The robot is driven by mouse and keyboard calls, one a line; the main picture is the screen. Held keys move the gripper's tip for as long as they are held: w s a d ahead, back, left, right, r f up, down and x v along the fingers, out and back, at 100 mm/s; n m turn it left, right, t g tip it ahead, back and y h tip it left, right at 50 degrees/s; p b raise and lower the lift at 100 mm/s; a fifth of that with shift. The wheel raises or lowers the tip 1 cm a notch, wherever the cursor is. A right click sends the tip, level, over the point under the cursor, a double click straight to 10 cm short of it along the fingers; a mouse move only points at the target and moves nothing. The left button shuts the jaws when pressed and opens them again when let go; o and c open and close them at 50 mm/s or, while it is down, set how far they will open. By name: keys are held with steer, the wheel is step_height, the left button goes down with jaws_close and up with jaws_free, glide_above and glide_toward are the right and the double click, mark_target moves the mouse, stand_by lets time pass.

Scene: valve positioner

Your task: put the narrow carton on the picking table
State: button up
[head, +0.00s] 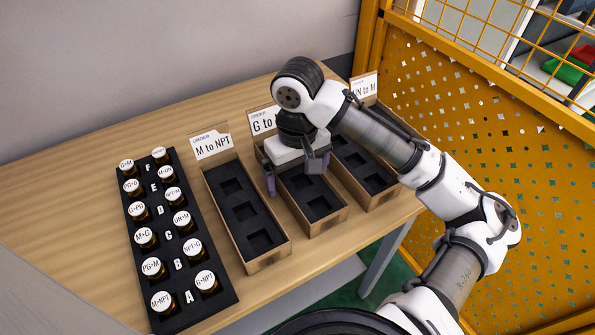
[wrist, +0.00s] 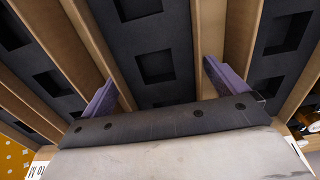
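No carton is marked as narrow; three similar long, open cardboard cartons with black foam inserts stand on a wooden table (head: 70,195). In the head view they are the left carton (head: 268,262), labelled "M to NPT", the middle carton (head: 326,222), its label starting "G to", and the right carton (head: 386,200), its label partly hidden. My gripper (head: 297,174) is open over the middle carton, its purple fingers near the two long walls. In the wrist view my gripper (wrist: 160,70) spans that carton's foam (wrist: 150,30); contact with the walls cannot be told.
A black rack (head: 180,255) with several white-capped bottles stands left of the cartons. A yellow perforated fence (head: 490,150) rises close on the right. A grey wall is behind the table. The table's far left is clear.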

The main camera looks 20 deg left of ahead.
step_height(320, 180, up, 12)
steer(key=shift+r, duration=0.2)
stand_by(0.5)
